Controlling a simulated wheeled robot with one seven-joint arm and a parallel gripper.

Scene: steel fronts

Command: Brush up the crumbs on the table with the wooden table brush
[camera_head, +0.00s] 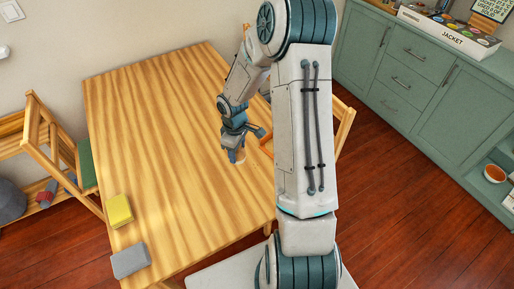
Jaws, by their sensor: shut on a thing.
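The wooden table (150,115) has a striped, light-brown top and fills the left middle of the head view. My gripper (237,150) is over the right part of the table and points down. It is shut on a small light-brown thing (240,157), which looks like the wooden table brush, mostly hidden by the fingers. I cannot tell whether its lower end touches the tabletop. I cannot make out any crumbs; my arm covers part of the table's right side.
A yellow sponge-like block (119,211) and a grey block (130,261) lie at the table's near left corner. Wooden chairs stand left (60,150) and right (341,125). Green cabinets (430,80) line the right wall. The table's middle looks clear.

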